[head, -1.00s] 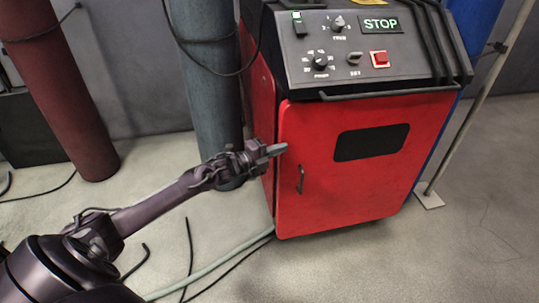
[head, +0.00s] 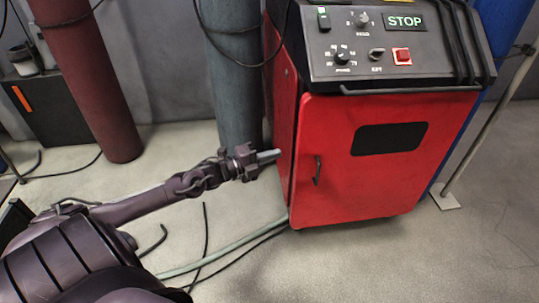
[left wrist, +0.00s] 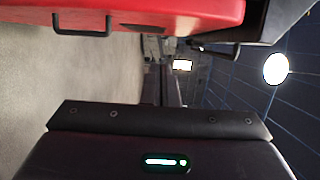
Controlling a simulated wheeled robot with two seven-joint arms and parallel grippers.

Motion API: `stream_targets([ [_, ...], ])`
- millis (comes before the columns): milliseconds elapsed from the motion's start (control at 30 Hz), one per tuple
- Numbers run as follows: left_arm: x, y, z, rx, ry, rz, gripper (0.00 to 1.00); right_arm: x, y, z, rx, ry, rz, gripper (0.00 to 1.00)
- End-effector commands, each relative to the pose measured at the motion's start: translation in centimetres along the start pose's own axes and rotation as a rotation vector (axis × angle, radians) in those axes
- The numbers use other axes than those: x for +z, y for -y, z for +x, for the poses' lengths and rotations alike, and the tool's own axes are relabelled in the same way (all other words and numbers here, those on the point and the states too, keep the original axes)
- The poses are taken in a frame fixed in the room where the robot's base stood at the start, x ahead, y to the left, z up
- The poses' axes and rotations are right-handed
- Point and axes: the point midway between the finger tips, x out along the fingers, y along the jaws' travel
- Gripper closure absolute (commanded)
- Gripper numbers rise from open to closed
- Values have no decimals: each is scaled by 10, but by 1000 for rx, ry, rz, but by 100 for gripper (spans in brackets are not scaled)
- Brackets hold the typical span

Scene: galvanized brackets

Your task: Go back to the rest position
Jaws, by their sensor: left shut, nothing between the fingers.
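My left gripper (head: 268,156) is shut and empty. In the head view it is at the end of my outstretched left arm, in front of the grey-blue cylinder and just left of the red machine's door. The red machine (head: 340,190) stands upright with its door closed, a black handle (head: 317,170) and a dark window. In the left wrist view the machine's red body (left wrist: 190,14) shows sideways along the top, with its handle (left wrist: 82,24) at upper left. My right gripper is in neither view.
A black sloped panel (head: 375,45) with knobs and a lit STOP sign tops the machine. A grey-blue cylinder (head: 235,100) and a dark red cylinder (head: 95,90) stand behind my left arm. A pale hose (head: 225,248) and dark cables lie on the floor. Floor is clear at lower right.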

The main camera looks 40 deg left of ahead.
Motion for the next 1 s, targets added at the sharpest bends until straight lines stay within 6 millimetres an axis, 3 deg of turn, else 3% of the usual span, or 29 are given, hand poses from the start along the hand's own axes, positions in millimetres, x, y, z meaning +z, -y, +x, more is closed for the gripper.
stream_targets([
  [333, 0, -2, -7, 2, 3, -6, 100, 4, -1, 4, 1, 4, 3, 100],
  [433, -4, -21, -7, 33, 49, -72, 100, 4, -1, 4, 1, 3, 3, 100],
  [567, -22, -87, -12, 143, 213, -297, 100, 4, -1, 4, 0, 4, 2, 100],
  [667, -51, -154, -27, 268, 393, -535, 100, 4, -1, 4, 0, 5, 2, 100],
  [800, -109, -237, -60, 452, 648, -847, 100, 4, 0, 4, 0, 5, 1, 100],
  [900, -156, -279, -85, 573, 809, -1027, 100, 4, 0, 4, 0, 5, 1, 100],
  [1000, -198, -306, -107, 674, 940, -1159, 100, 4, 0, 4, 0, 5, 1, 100],
])
